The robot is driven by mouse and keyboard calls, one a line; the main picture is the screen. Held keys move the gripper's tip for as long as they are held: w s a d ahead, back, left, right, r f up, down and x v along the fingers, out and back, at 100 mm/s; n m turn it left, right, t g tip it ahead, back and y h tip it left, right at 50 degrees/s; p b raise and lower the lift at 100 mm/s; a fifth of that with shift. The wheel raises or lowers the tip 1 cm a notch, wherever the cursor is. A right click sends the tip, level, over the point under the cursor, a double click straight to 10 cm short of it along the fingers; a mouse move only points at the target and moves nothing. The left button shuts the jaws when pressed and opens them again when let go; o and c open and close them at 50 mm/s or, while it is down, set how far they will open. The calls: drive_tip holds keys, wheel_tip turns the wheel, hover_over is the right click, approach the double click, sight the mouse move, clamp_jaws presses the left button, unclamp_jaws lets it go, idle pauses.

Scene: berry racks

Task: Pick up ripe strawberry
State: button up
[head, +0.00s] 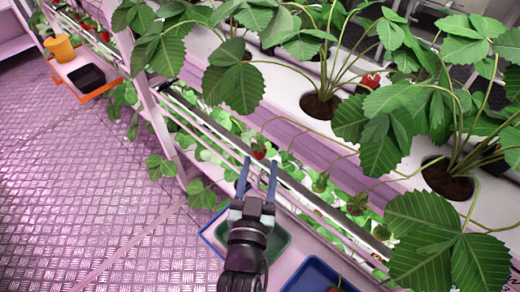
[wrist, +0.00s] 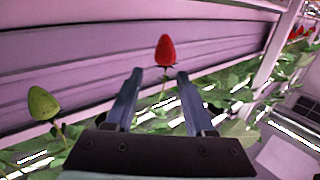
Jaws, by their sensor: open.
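My gripper (head: 259,178) is open, its two blue fingers pointing away from me towards the rack. In the wrist view my gripper (wrist: 157,75) has a red ripe strawberry (wrist: 166,50) just beyond and between its fingertips. Nothing is between the fingers there except a thin stem and background. In the head view the red strawberry (head: 259,153) shows small near the fingertips, partly dark. A green unripe strawberry (wrist: 43,103) is left of the fingers in the wrist view. Greenish strawberries (head: 320,183) hang to the right of my gripper in the head view.
A white planting gutter (head: 290,82) with leafy plants runs along the rack. A green tray (head: 270,240) and a blue tray (head: 312,274) are below my gripper. A yellow pot (head: 60,48) and black box (head: 87,76) stand far left. The metal floor (head: 70,170) at left is clear.

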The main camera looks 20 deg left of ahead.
sight(262, 148)
drive_tip(key=shift+r+b+x, duration=0.2)
drive_tip(key=shift+b+x, duration=0.2)
drive_tip(key=shift+x, duration=2.65)
drive_tip(key=shift+a, duration=0.15)
drive_tip(key=shift+c, duration=0.2)
clamp_jaws()
